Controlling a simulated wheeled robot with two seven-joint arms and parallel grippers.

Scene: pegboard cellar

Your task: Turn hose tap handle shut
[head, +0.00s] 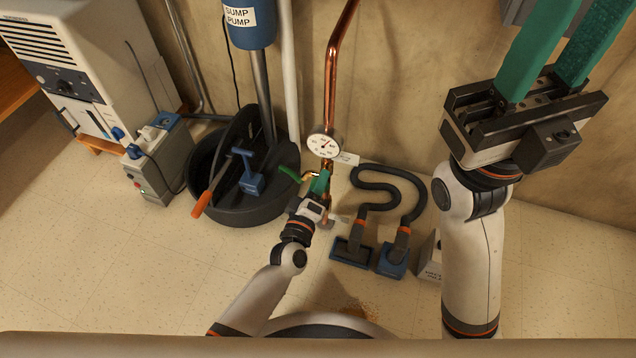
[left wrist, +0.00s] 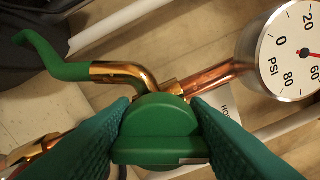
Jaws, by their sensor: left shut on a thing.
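The hose tap handle (left wrist: 160,130) is a green, rounded knob with a raised flat bar across it. In the left wrist view it sits between the two green finger pads of my left gripper (head: 318,184), which is shut on it. In the head view the fingers hide most of the handle. A copper pipe (head: 331,95) with a round pressure gauge (head: 324,146) comes down to the tap. A green curved piece (left wrist: 55,62) on a brass elbow leads off to the left. My right gripper (head: 566,45) is raised at the upper right, fingers apart, tips out of frame.
A black sump basin (head: 255,206) with an orange-handled tool (head: 201,203) stands left of the tap. A grey hose (head: 375,172) with blue floor nozzles (head: 393,261) lies to the right. A white machine (head: 75,75) stands far left. The floor at the front left is clear.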

